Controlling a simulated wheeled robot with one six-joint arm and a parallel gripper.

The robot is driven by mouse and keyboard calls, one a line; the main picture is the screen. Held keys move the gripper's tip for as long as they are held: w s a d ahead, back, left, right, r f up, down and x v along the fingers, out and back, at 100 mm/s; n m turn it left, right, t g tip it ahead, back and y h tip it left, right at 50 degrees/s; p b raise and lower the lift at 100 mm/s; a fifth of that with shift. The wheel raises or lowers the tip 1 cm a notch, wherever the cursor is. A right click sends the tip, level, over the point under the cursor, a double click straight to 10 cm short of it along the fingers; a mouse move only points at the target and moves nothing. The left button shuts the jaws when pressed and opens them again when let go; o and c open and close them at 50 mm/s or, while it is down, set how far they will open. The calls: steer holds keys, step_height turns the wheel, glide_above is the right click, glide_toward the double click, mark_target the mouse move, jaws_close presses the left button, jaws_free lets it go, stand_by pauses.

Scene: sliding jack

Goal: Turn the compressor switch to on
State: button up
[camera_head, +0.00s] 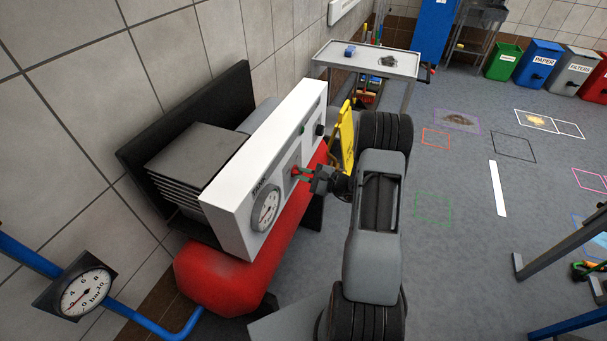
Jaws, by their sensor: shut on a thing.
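The compressor has a red tank (215,275) and a white control panel (243,190) that faces right. A small red switch (294,170) sits on a grey plate on the panel, beside a round gauge (265,210). My gripper (303,175) is at the switch, with its fingertips shut on it. The fingers partly hide the switch, and its exact angle is too small to read. A green light (302,129) and a dark knob (319,129) are farther along the panel.
A yellow sign (346,135) stands behind my arm. A grey trolley (375,60) is at the back. A pressure gauge (84,293) on a blue pipe is at the lower left. Open floor (455,245) with painted outlines lies to the right.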

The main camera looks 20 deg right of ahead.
jaws_close()
steer(key=m, duration=0.9)
steer(key=shift+w+d+r+m+p, duration=0.2)
steer(key=shift+w+d+m+p, duration=0.05)
steer(key=shift+m+p, duration=0.05)
steer(key=shift+w+d+f+m+p, duration=0.1)
steer(key=shift+m+p, duration=0.45)
steer(key=shift+m, duration=1.55)
steer(key=shift+w+d+m+p, duration=0.1)
steer(key=shift+m+p, duration=0.45)
steer(key=shift+m, duration=1.55)
steer(key=o, duration=0.7)
jaws_free()
steer(key=shift+f, duration=0.1)
steer(key=shift+c, duration=0.2)
